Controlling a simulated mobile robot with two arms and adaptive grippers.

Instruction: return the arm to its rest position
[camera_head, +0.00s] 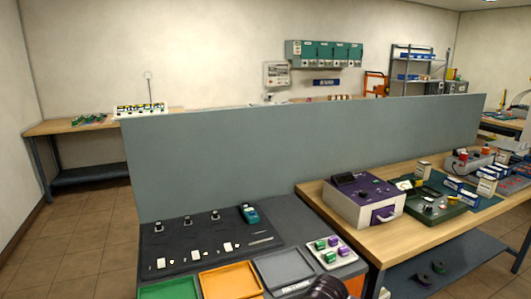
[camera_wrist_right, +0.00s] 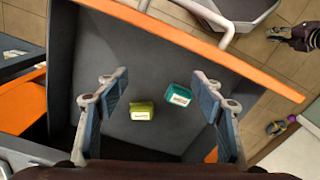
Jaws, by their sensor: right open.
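My right gripper (camera_wrist_right: 160,82) is open in the right wrist view, its two blue-grey fingers spread wide with nothing between the pads. Below it is a dark grey bin or cart tray (camera_wrist_right: 150,50) with an orange rim. A yellow-green block (camera_wrist_right: 142,111) and a teal block (camera_wrist_right: 178,97), each with a white label, lie apart on its floor, untouched by the fingers. In the head view a dark rounded part, probably of my right arm, shows at the bottom edge; its gripper is not visible there. My left gripper is in neither view.
A grey partition (camera_head: 300,140) stands behind the dark workstation (camera_head: 180,238). Green (camera_head: 168,290), orange (camera_head: 230,280) and grey (camera_head: 285,268) trays and a white block holder (camera_head: 331,256) sit at its front. A wooden bench (camera_head: 420,235) with a purple device (camera_head: 363,202) is on the right.

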